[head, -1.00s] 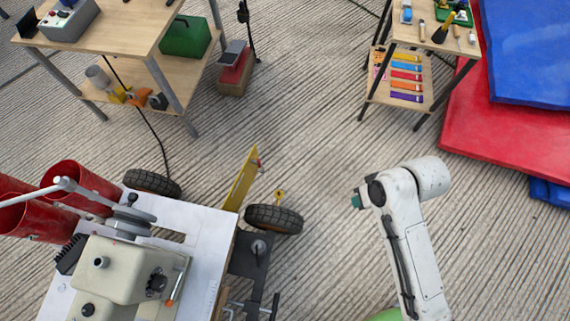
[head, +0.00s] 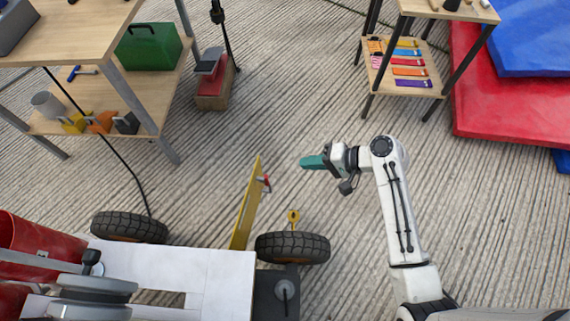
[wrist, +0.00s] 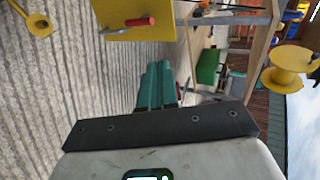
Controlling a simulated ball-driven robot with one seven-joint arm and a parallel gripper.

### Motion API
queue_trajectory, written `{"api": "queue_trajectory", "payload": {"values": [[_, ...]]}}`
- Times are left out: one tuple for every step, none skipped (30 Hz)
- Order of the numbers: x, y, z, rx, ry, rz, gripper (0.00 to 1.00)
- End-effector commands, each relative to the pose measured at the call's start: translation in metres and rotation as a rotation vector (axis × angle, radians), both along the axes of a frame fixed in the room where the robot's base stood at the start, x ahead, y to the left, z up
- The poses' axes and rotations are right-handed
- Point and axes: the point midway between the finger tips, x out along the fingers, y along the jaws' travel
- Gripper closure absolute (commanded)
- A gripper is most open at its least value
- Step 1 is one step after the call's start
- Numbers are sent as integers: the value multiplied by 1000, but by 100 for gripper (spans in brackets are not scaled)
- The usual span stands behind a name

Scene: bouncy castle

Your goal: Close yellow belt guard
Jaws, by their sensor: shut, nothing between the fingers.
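The yellow belt guard (head: 246,207) is a flat panel standing out from the far side of the wheeled machine (head: 180,275), swung open at an angle. A small red-handled latch (head: 266,182) is on its right face. In the wrist view the yellow panel (wrist: 130,25) shows at the top with its red handle (wrist: 140,22). My gripper (head: 307,162) has teal fingers, is shut and empty, and is up and to the right of the guard, apart from it in the head view. Its teal fingers (wrist: 155,85) also show in the wrist view.
A black tyre (head: 292,247) and a small yellow ring tag (head: 293,216) are right of the guard. A wooden workbench (head: 140,115) stands at upper left, with a red-topped box (head: 212,80) beside it. A shelf (head: 405,80) and mats (head: 490,100) are at upper right.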

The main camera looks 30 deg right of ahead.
Motion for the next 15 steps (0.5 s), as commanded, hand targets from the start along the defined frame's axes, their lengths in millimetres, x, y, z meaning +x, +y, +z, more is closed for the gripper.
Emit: {"api": "queue_trajectory", "payload": {"values": [[4, 4, -5, 0, 0, 3, 100], [6, 7, -7, 0, 0, 4, 100], [10, 11, -10, -1, 0, 6, 100], [13, 14, -13, -2, 0, 5, 100], [16, 17, -17, -2, 1, 6, 100], [21, 22, -21, -1, 0, 6, 100], [25, 25, -24, -1, 0, 6, 100], [29, 29, -27, -2, 0, 8, 100], [34, 34, -31, -3, 0, 7, 100], [38, 37, -34, -3, 0, 7, 100], [41, 41, -38, -2, 1, 7, 100], [46, 45, -41, -2, 1, 6, 100], [50, 49, -44, -2, -1, 7, 100], [54, 52, -47, -3, 0, 7, 100], [58, 57, -50, -4, 0, 7, 100]]}}
